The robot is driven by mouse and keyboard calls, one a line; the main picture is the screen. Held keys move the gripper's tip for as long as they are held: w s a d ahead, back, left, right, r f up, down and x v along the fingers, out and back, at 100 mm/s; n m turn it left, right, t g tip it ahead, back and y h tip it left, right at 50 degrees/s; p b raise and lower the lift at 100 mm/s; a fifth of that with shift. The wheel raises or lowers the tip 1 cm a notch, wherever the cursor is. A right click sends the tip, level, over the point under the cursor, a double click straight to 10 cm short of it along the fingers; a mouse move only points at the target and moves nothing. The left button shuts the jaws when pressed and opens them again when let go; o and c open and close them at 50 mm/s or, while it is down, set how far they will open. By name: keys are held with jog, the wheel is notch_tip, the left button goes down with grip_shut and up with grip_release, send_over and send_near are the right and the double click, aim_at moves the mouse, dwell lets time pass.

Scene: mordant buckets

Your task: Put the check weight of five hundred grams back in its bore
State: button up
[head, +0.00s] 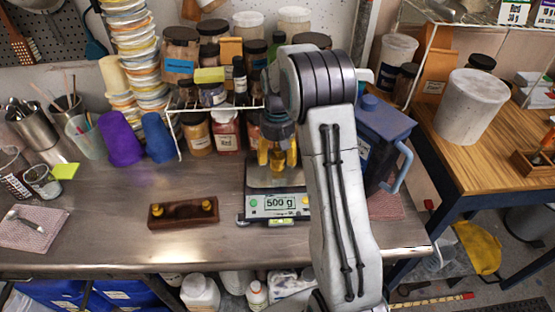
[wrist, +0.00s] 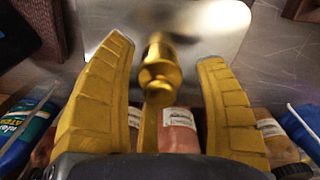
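The brass check weight (head: 279,161) stands upright on the pan of the scale (head: 276,205), whose display reads 500 g. In the wrist view the weight (wrist: 157,70) is between the two yellow fingers of my gripper (wrist: 170,72), with a visible gap on both sides. My gripper (head: 277,152) is open, pointing down over the pan. A dark wooden block (head: 183,213) lies on the steel bench left of the scale, with a small brass weight near each end. An empty bore between them is too small to make out.
A wire shelf with jars (head: 215,95) stands close behind the scale. A blue jug (head: 382,135) is on its right. Purple and blue yarn cones (head: 120,140) stand at the back left. The steel bench around the wooden block is clear.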

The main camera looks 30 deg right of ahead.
aim_at(277, 149)
jog(key=c, duration=1.2)
jog(key=shift+r, duration=0.1)
jog(key=shift+r, duration=0.45)
notch_tip(277, 149, up, 3)
jog(key=shift+r+b, duration=0.1)
jog(key=shift+b, duration=0.25)
jog(key=s+d+r, duration=0.1)
jog(key=s+r, duration=0.1)
jog(key=s, duration=0.1)
jog(key=s+d+r+b, duration=0.1)
jog(key=s+d+r, duration=0.1)
jog(key=s, duration=0.2)
jog(key=s+d+r+b, duration=0.1)
jog(key=s+d+r, duration=0.1)
jog(key=s, duration=0.1)
jog(key=shift+s+r, duration=0.3)
jog(key=shift+r, duration=0.1)
